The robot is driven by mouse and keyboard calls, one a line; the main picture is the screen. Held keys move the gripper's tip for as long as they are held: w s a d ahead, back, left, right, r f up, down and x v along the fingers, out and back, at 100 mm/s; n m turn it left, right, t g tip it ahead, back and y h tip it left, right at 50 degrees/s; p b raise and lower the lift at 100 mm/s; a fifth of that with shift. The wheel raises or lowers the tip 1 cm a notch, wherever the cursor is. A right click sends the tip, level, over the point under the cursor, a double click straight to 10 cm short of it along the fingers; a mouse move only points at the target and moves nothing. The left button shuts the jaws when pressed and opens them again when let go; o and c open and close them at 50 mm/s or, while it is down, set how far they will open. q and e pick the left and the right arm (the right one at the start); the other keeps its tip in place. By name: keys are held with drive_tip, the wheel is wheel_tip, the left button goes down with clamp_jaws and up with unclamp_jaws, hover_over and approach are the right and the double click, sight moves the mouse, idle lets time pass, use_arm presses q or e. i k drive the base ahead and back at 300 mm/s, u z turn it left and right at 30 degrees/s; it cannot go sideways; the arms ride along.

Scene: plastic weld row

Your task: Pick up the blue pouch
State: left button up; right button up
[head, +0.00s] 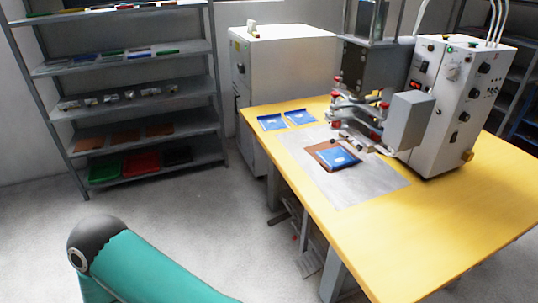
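Three blue pouches are on the yellow table (420,240). Two lie side by side near its far left corner: the left pouch (271,122) and the right pouch (299,117). A third blue pouch (342,157) lies on a brown plate (323,158) on the grey sheet, close to the welding machine's head. Each pouch has a small pale mark. Neither of my grippers is in the head view. One teal arm link of mine with a dark joint shows at the bottom left, well away from the table.
The welding machine (459,100) stands at the table's back right, its press over the grey sheet (375,187). A grey cabinet (283,75) stands behind the table. A shelf rack (140,132) with trays stands at the back left. The floor (190,215) before the rack is clear.

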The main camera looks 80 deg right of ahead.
sight(335, 158)
drive_tip(key=u, duration=0.4)
drive_tip(key=i, duration=0.2)
drive_tip(key=z, duration=1.7)
drive_tip(key=k, duration=0.55)
drive_tip(key=u, duration=0.8)
drive_tip(key=k, duration=0.8)
drive_tip(key=u, duration=0.65)
drive_tip(key=i, duration=0.85)
drive_tip(key=z, duration=0.6)
drive_tip(key=i, duration=1.7)
drive_tip(key=z, duration=0.95)
drive_tip(key=i, duration=1.35)
drive_tip(key=z, duration=1.55)
drive_tip(key=i, duration=1)
drive_tip(key=z, duration=0.8)
